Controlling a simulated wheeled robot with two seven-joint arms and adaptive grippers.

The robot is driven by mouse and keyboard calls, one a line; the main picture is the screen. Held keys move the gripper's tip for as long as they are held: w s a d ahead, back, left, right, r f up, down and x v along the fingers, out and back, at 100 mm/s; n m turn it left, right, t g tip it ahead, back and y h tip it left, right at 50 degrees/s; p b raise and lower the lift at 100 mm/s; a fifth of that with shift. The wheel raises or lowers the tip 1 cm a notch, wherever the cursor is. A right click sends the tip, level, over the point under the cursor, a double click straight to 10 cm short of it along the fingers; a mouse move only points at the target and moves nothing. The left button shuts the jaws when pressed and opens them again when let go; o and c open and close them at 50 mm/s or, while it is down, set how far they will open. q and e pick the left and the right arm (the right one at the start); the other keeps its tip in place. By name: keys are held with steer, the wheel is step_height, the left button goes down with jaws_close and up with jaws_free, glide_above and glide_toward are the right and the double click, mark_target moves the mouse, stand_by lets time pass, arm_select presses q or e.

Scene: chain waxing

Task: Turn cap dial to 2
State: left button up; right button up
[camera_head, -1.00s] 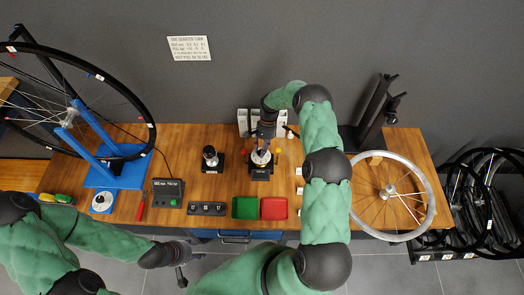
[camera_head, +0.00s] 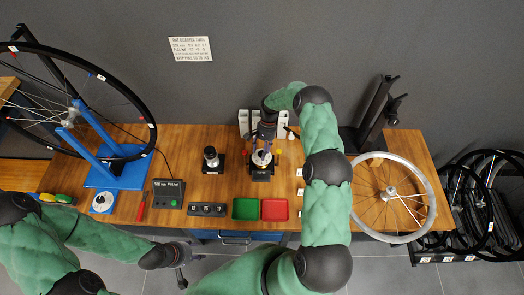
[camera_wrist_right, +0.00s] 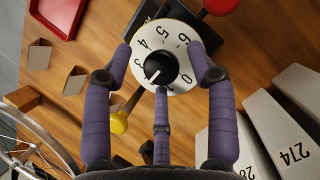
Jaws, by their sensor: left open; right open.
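The cap dial (camera_wrist_right: 160,62) is a white disc with black digits, and a black knob (camera_wrist_right: 160,69) with a white pointer line stands at its middle. The pointer aims to the lower left in the right wrist view; the digit beside it is hard to read, near the 3. In the head view the dial (camera_head: 261,158) tops the small device at the table's middle. My right gripper (camera_wrist_right: 161,64) is open, its purple fingers spread around the knob over the disc's edge, covering some digits. My left gripper (camera_head: 182,266) is open and empty in front of the table.
Green (camera_head: 245,209) and red (camera_head: 275,209) trays stand in front of the device. A black-based device (camera_head: 211,162) stands to its left, and white boxes (camera_wrist_right: 281,117) are close to the right gripper. A spoked wheel (camera_head: 420,180) lies at the right.

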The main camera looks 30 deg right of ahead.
steer(key=v, duration=1.1)
steer(key=shift+r, duration=0.4)
steer(key=s+a+f+n+t, duration=0.1)
steer(key=s+a+f+n, duration=0.1)
steer(key=s+a+f, duration=0.55)
steer(key=s+a+f+n+t, duration=0.1)
steer(key=s+a+f+n, duration=0.3)
steer(key=a, duration=0.6)
steer(key=s+a+n, duration=0.1)
steer(key=s+a, duration=0.3)
steer(key=s, duration=0.4)
steer(key=s+a+n+t, duration=0.1)
steer(key=s+a, duration=0.4)
steer(key=s, duration=0.3)
